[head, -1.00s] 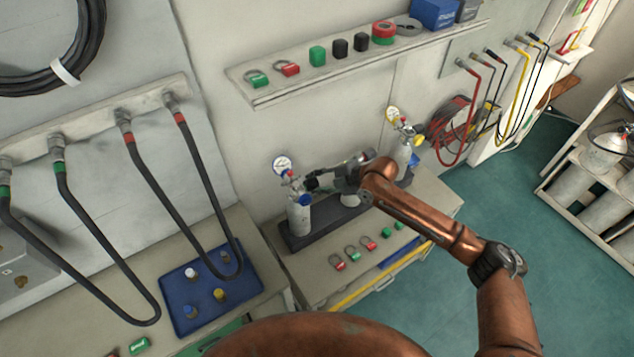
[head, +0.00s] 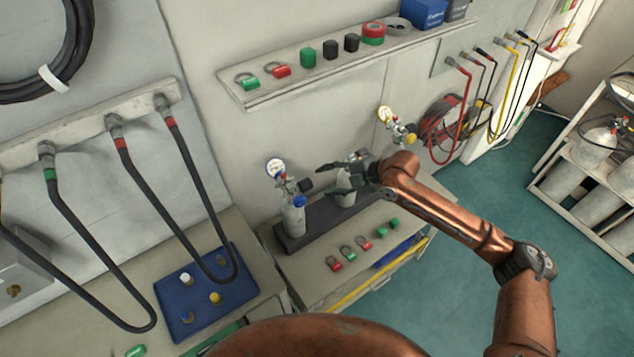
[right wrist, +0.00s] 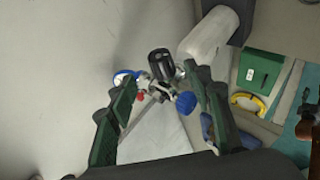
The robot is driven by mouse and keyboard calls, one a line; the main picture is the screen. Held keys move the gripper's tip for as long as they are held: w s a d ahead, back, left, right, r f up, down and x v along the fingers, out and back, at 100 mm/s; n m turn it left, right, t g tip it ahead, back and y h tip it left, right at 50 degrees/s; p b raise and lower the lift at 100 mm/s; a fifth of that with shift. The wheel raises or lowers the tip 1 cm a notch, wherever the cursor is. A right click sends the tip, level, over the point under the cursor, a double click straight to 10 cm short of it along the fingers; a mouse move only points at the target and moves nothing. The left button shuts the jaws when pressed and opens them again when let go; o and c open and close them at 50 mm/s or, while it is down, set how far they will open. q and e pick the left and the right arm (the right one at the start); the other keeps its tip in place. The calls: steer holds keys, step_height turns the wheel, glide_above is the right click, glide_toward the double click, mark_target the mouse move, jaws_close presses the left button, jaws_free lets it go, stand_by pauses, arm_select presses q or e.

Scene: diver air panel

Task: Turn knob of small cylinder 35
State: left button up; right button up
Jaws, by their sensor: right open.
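The left small cylinder (head: 293,218) stands upright in a dark rack, with a valve, a white-faced gauge (head: 275,168) and a blue knob (head: 299,201) at its top. No number is readable on it. My right gripper (head: 328,181) is open and empty, just right of this valve, with its fingers pointing left. In the right wrist view, a valve assembly with a blue knob (right wrist: 186,102), a black knob (right wrist: 160,65) and a small red part (right wrist: 140,97) shows between the open green fingers (right wrist: 160,98). Contact is not visible. My left gripper is out of view.
A middle cylinder (head: 346,195) stands under my right gripper. Several padlocks (head: 348,254) lie on the bench front. A shelf (head: 245,98) runs above; a blue tray (head: 240,292) lies left.

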steer(key=shift+v, duration=1.9)
steer(key=shift+f, duration=0.1)
